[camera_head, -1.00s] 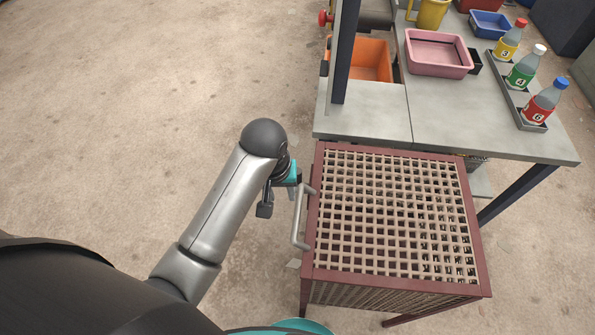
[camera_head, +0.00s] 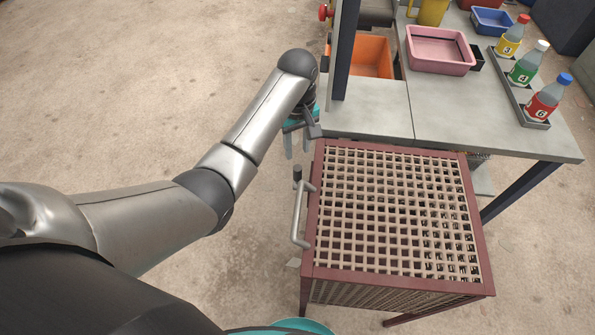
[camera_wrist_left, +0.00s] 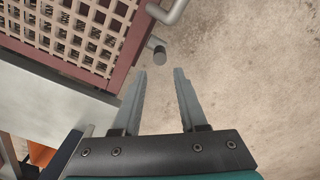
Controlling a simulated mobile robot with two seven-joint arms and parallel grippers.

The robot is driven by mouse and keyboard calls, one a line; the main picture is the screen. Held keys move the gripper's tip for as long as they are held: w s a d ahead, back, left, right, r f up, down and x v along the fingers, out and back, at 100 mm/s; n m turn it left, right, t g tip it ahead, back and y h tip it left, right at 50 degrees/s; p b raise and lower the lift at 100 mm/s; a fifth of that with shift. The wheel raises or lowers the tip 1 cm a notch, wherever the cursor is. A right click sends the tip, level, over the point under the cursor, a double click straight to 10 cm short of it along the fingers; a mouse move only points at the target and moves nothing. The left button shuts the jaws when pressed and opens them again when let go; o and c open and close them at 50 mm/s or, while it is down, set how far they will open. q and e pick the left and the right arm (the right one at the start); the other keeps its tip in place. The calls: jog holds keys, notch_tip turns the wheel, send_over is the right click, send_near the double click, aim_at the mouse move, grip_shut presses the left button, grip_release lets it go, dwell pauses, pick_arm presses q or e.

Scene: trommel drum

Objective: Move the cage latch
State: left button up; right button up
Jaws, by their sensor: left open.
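The cage (camera_head: 316,240) is a dark red frame with a tan lattice top, right of centre. A grey bar handle (camera_head: 299,222) stands on its left side. A small latch with a dark knob (camera_head: 298,174) sticks out by the handle's far end; I take this as the cage latch. In the left wrist view the latch knob (camera_wrist_left: 160,54) lies just beyond the fingertips, roughly between their lines. My left gripper (camera_head: 297,153) is open and empty, just beyond the knob, and its fingers (camera_wrist_left: 160,76) do not touch it. My right gripper is not in view.
A grey table (camera_head: 375,108) adjoins the cage's far side, with a dark post (camera_head: 345,50) close to my left wrist. It holds a pink bin (camera_head: 440,62) and several labelled bottles (camera_head: 543,100). An orange bin (camera_head: 372,57) sits beside the post. Open floor lies to the left.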

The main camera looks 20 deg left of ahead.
aim_at(297, 165)
pick_arm(q)
notch_tip(297, 165, down, 10)
jog(key=b, duration=0.3)
grip_shut()
dwell(1.4)
